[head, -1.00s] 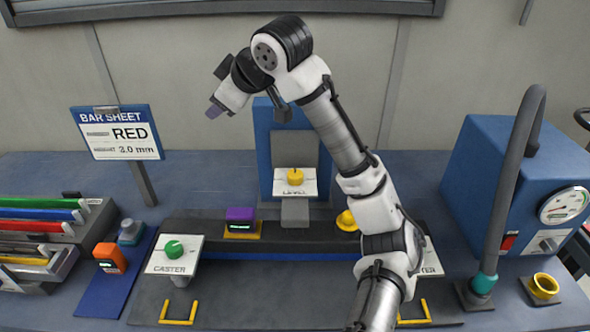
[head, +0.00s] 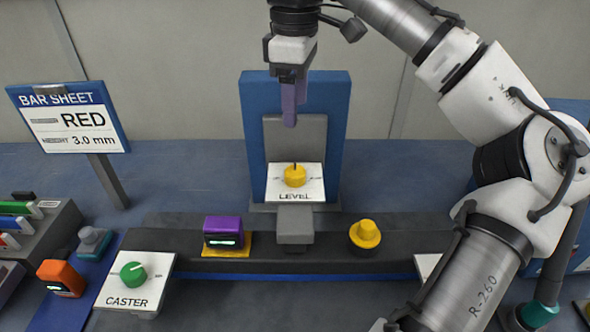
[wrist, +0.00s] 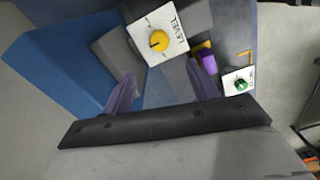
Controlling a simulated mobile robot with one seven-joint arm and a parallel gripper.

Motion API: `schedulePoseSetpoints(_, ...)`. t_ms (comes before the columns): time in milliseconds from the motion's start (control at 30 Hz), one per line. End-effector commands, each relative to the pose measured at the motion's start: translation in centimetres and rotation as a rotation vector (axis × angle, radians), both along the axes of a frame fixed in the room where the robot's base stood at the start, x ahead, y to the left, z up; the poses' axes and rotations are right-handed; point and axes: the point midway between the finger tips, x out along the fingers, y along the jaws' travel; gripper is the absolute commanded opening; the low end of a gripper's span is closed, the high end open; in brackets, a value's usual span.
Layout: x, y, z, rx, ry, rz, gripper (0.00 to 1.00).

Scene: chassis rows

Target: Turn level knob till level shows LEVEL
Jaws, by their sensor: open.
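The yellow level knob (head: 295,176) sits on a white plate marked LEVEL (head: 285,195), in front of a blue upright stand (head: 256,110). In the wrist view the knob (wrist: 158,41) lies beyond the fingers, with a dark pointer line on it. My gripper (head: 290,118) points down with purple fingers, above the knob and apart from it. In the wrist view its two purple fingers (wrist: 163,92) are spread with nothing between them. A purple box with a small lit display (head: 224,232) stands left of the knob on a yellow base; its text is too small to read.
A green CASTER knob (head: 133,273) is at the lower left, with an orange box (head: 61,278) beside it. A yellow domed piece (head: 365,234) is right of centre. A sign (head: 73,117) reads BAR SHEET, RED, 3.0 mm. My arm covers much of the right.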

Motion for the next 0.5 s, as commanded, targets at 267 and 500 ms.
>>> schedulePoseSetpoints(267, 0.0, 0.0, -2.3, 0.002, 0.001, 0.003, 0.59)
schedulePoseSetpoints(500, 0.0, 0.0, -6.9, 0.0, 0.0, 0.001, 0.59)
